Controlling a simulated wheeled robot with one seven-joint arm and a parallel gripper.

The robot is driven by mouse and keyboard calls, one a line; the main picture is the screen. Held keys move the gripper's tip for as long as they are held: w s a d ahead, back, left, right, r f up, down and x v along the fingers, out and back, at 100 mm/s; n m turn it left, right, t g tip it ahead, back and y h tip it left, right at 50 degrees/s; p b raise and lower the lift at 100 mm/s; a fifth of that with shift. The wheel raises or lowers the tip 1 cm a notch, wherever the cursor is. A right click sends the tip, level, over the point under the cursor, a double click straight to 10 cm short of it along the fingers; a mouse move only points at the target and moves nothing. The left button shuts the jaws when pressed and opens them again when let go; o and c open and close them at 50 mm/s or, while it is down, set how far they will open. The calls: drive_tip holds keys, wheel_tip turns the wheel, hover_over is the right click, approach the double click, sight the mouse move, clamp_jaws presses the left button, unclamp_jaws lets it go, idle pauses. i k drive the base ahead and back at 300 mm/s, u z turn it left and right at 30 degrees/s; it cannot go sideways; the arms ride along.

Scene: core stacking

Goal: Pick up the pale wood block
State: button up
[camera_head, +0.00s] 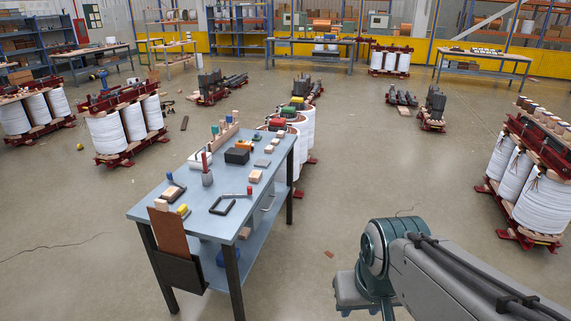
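Several small pale wood pieces lie on the blue-grey workbench (222,229), and I cannot tell which one is the named block. One pale wood block (255,176) lies near the right edge, behind a dark frame-shaped tool. Another pale block (161,205) sits at the near left corner beside a brown board. A further pale piece (171,192) lies near a blue-topped tool. My arm reaches in from the lower right, to the right of the bench and apart from it. My gripper's fingers are not visible.
The bench also holds a black box (237,156), a grey holder with a red handle (207,174) and a dark frame-shaped tool (228,205). White coils (302,133) stand just behind the bench. More coils (540,196) stand at the right. The floor between is mostly clear.

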sight(255, 176)
drive_tip(key=z, duration=0.55)
drive_tip(key=i, duration=2.95)
drive_tip(key=u, duration=1.25)
drive_tip(key=i, duration=0.7)
drive_tip(key=u, duration=0.6)
